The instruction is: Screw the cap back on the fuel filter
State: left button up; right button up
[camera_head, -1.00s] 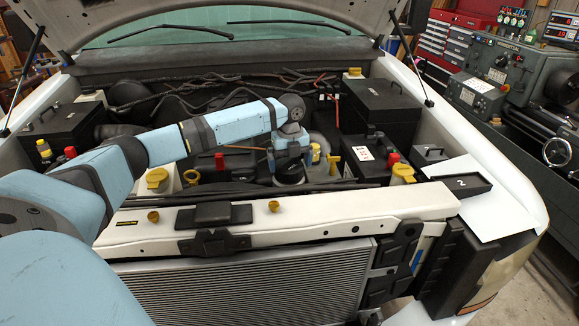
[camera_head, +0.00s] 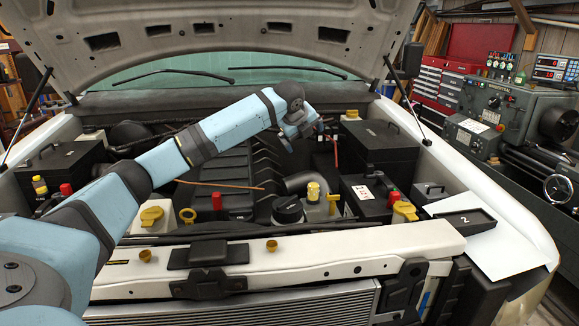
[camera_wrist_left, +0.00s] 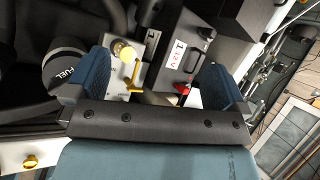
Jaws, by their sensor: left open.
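The fuel filter's black round cap (camera_head: 288,204) sits on top of the filter, near the front middle of the engine bay. My right gripper is out of view.
A 12 V battery (camera_head: 365,198) with a red terminal cover stands right of the filter. A yellow-capped small reservoir (camera_head: 313,192) and a yellow T-handle (camera_head: 334,203) lie between them. The raised hood is overhead.

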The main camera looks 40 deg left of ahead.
pick_arm(q)
jog(key=w+d+r+m+t+b, duration=0.1)
jog(key=w+r+t, duration=0.3)
jog(key=r+t, duration=0.25)
jog(key=w+d+r+m+t+b, duration=0.1)
jog(key=w+r+m+t, duration=0.15)
jog(key=r+t, duration=0.45)
jog(key=s+d+r+m+g+h+b, duration=0.1)
jog(key=s+d+r+m+g+h, duration=0.1)
jog(key=d+m+h, duration=0.5)
jog(key=s+d+r+m+g+h+b, duration=0.15)
jog(key=d+m+h, duration=0.25)
jog(key=m+h, duration=0.45)
jog(key=m+g+y+b, duration=0.3)
jog(key=g+y+b, duration=0.1)
jog(key=g+y, duration=1.1)
send_near(289, 200)
jog(key=f, duration=0.3)
jog(key=w+a+f+g+h+p, duration=0.1)
jog(key=f, duration=0.3)
jog(key=w+f+g+h, duration=0.1)
jog(key=f, duration=0.3)
jog(key=shift+a+f, duration=0.2)
jog(key=shift+a, duration=0.1)
